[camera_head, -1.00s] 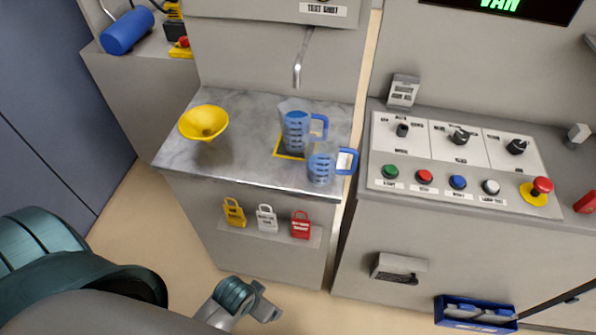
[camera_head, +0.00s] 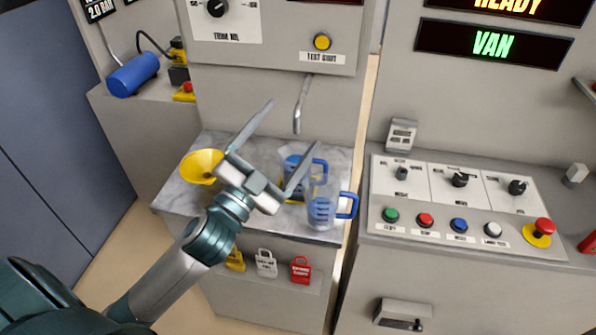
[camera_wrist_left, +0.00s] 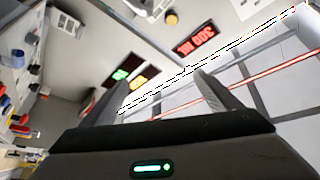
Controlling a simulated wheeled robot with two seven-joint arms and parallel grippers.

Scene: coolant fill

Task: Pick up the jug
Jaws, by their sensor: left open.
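Two clear jugs with blue graduations and blue handles stand on the grey marbled counter (camera_head: 170,196). The back jug (camera_head: 291,162) is under the spout, partly hidden by my left gripper's finger. The front jug (camera_head: 321,211) stands at the counter's front right, its handle to the right. My left gripper (camera_head: 292,128) is open and empty, in front of the counter in the head view, its fingers spread and pointing up. In the left wrist view its fingers (camera_wrist_left: 160,90) are apart with nothing between them; no jug can be made out there. My right gripper is not in view.
A yellow funnel (camera_head: 201,166) sits at the counter's left. A metal spout (camera_head: 300,105) hangs above the back jug. A control panel (camera_head: 456,190) with knobs and buttons stands to the right. Tags (camera_head: 266,263) hang on the counter's front.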

